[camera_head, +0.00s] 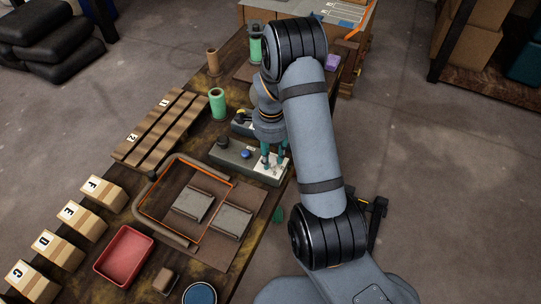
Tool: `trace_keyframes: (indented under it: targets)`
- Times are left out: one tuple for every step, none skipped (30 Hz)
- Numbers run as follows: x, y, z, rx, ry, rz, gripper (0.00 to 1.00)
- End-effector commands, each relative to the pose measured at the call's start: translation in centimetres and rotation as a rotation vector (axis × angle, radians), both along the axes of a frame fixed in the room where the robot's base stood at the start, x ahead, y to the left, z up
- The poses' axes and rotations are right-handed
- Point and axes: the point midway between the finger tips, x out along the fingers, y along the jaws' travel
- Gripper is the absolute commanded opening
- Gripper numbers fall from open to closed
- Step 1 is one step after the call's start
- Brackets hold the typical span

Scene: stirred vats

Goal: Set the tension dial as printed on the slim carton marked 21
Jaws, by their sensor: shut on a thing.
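My gripper (273,164) points down over the right end of a grey control box (232,156) on the long wooden table. Its teal fingers are shut on what appears to be the dial on the box's pale plate (280,174). The fingers mostly hide the dial, and its pointer and scale are too small to read. I cannot make out a carton marked 21.
Cartons marked F (101,194), E, D and C line the table's left side. A red tray (124,255) and an orange-edged frame with grey plates (193,204) lie in front. Slatted wood (160,127) and a green spool (217,104) stand behind. Another box with a yellow knob is partly hidden behind my gripper.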

Motion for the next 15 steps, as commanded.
trace_keyframes:
  targets:
    - [0.01,0.14,0.03,0.000,-0.001,0.002,0.21]
    - [0.01,0.15,0.03,0.000,-0.001,0.002,0.20]
    - [0.01,0.16,0.04,0.001,-0.002,0.002,0.17]
    - [0.01,0.17,0.04,0.001,-0.002,0.002,0.16]
    - [0.01,0.18,0.04,0.001,-0.002,0.002,0.14]
    - [0.01,0.20,0.04,0.001,-0.002,0.002,0.12]
    - [0.01,0.21,0.04,0.001,-0.002,0.002,0.10]
    - [0.01,0.22,0.05,0.001,-0.002,0.003,0.08]
    - [0.01,0.23,0.05,0.001,-0.002,0.003,0.06]
    - [0.01,0.24,0.05,0.001,-0.002,0.003,0.04]
    - [0.01,0.25,0.05,0.002,-0.001,0.003,0.03]
    - [0.01,0.26,0.05,0.002,-0.001,0.004,0.03]
    - [0.01,0.26,0.05,0.002,-0.001,0.005,0.03]
    - [0.01,0.27,0.04,0.002,-0.001,0.007,0.03]
    - [0.01,0.28,0.03,0.002,-0.001,0.011,0.03]
